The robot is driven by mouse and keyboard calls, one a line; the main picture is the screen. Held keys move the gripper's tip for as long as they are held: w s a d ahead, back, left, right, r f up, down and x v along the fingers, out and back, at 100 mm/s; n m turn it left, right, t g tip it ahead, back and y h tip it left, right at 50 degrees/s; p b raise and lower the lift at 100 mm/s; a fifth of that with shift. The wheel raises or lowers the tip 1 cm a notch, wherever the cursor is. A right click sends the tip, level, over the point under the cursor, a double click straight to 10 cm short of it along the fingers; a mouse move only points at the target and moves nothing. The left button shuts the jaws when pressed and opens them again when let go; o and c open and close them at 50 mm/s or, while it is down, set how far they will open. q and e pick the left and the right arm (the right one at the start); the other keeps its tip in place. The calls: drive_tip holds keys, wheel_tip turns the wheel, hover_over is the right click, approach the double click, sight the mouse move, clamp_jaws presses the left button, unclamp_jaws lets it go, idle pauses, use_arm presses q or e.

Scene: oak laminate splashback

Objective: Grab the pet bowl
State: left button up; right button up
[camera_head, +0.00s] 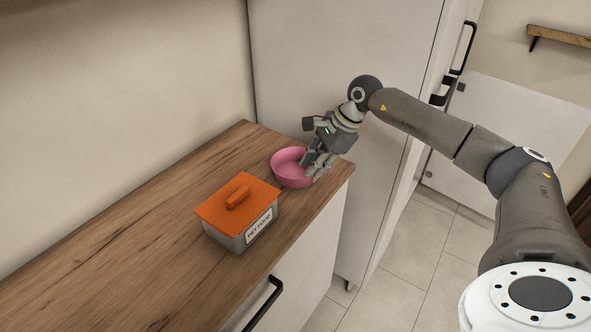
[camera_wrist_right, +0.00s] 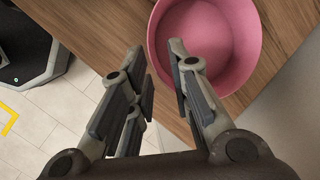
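The pink pet bowl (camera_head: 284,172) stands upright on the wooden counter near its far right corner. In the right wrist view the bowl (camera_wrist_right: 240,35) fills the upper right. My right gripper (camera_head: 311,170) is at the bowl's right side, pointing down at the rim. In the right wrist view my right gripper (camera_wrist_right: 158,70) is open, with a gap between its fingers. One finger overlaps the bowl and the other shows outside it, with the near rim between them; contact cannot be told. My left gripper is not in view.
A grey pet food box with an orange lid (camera_head: 237,200) stands on the counter (camera_head: 140,245), in front and left of the bowl. A tall white cabinet (camera_head: 310,75) rises behind the counter's end. The counter's left part is clear.

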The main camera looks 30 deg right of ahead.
sight(298, 186)
drive_tip(key=p+x, duration=0.1)
drive_tip(key=x, duration=0.4)
drive_tip(key=shift+a+f, duration=0.1)
drive_tip(key=shift+a, duration=0.05)
drive_tip(key=shift+s, duration=0.1)
drive_tip(key=shift+c, duration=0.4)
clamp_jaws()
